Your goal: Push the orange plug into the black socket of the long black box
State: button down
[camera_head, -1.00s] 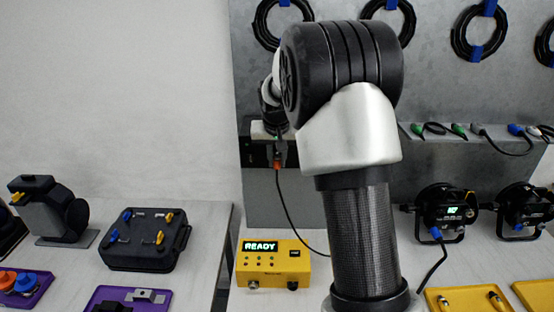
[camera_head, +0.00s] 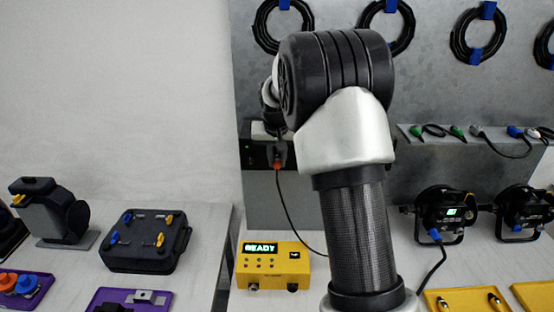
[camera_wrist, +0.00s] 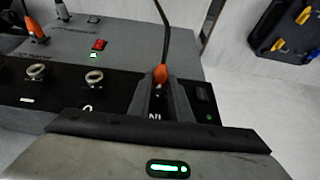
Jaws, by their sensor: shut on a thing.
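My gripper (camera_wrist: 160,100) is shut on the orange plug (camera_wrist: 160,73), whose black cable rises from its top in the wrist view. The fingers and plug stand over the black panel of the long black box (camera_wrist: 115,92), right of a round metal connector. The fingers hide the plug's lower end and the socket, so I cannot tell how deep it sits. A small green light glows on the panel to the right of the fingers.
Another orange plug (camera_wrist: 34,27) sits at upper left in the wrist view, near a red switch (camera_wrist: 99,45). The yellow box (camera_head: 272,266) reading READY stands below, with the cable hanging towards it. Lamps (camera_head: 447,211) stand at right; a dark case (camera_head: 146,240) lies left.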

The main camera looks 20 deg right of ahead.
jog(key=c, duration=1.5)
grip_release()
jog(key=shift+c, duration=0.2)
